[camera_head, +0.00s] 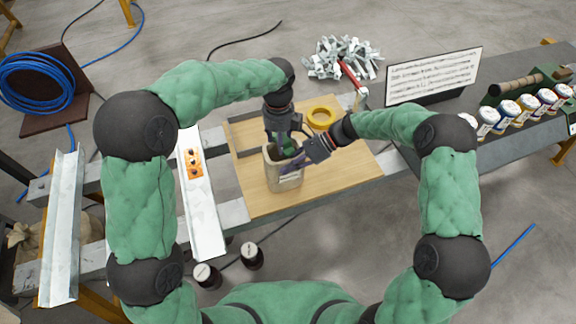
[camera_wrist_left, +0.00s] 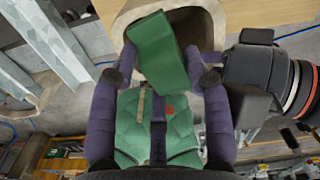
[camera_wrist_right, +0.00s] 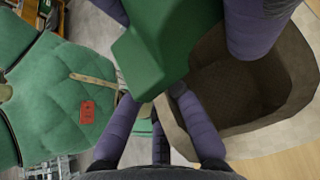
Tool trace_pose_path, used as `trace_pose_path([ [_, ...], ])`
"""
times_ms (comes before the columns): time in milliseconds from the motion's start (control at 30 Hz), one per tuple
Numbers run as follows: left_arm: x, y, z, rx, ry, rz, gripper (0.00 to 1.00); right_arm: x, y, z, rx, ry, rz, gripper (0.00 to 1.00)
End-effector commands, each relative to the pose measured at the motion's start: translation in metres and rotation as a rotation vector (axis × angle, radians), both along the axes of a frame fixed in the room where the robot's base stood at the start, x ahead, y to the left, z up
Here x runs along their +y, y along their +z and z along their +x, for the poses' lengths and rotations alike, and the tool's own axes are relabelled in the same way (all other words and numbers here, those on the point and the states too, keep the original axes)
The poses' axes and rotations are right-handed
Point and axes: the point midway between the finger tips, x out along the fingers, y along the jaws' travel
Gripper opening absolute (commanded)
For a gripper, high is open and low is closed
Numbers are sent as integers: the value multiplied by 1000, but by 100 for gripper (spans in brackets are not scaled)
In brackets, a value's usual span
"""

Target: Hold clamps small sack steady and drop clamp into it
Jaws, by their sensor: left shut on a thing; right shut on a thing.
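The small sack (camera_head: 284,181), beige with a dark open mouth, stands upright on the wooden board. Its wide rim shows in the right wrist view (camera_wrist_right: 292,70) and partly in the left wrist view (camera_wrist_left: 212,20). My left gripper (camera_head: 286,142) is above the sack, its purple fingers shut on a green block-like piece, apparently the clamp (camera_wrist_left: 160,50). The clamp also shows large in the right wrist view (camera_wrist_right: 165,45), at the sack's mouth; how deep it reaches is unclear. My right gripper (camera_head: 298,160) is shut on the sack's near-right rim; its grip is partly hidden.
The wooden board (camera_head: 245,190) holds a yellow tape roll (camera_head: 321,117) behind the sack. A heap of metal clamps (camera_head: 342,56), a sign (camera_head: 433,75) and several jars (camera_head: 508,110) lie beyond. Metal channels (camera_head: 202,205) stand left. The board's front right is clear.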

Motion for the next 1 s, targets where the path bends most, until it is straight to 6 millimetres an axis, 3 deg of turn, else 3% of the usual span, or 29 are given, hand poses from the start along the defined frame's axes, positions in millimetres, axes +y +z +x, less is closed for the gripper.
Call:
trace_pose_path([
  [267, 0, -1, 0, -1, 0, -1, 4, 0, 0, 0, 0, 0, 0, 0],
  [300, 0, -1, 0, -1, 0, -1, 54, 0, 0, 0, 0, 0, 0, 0],
  [400, 0, -1, 0, -1, 0, -2, 76, 0, 0, 0, 0, 1, 0, 0],
  [767, -3, 5, 0, -4, -2, -6, 76, 2, -1, -2, 3, 7, 0, 0],
  [1000, -4, 46, 2, -9, -1, -8, 76, 3, -2, -3, 6, 6, -1, 0],
])
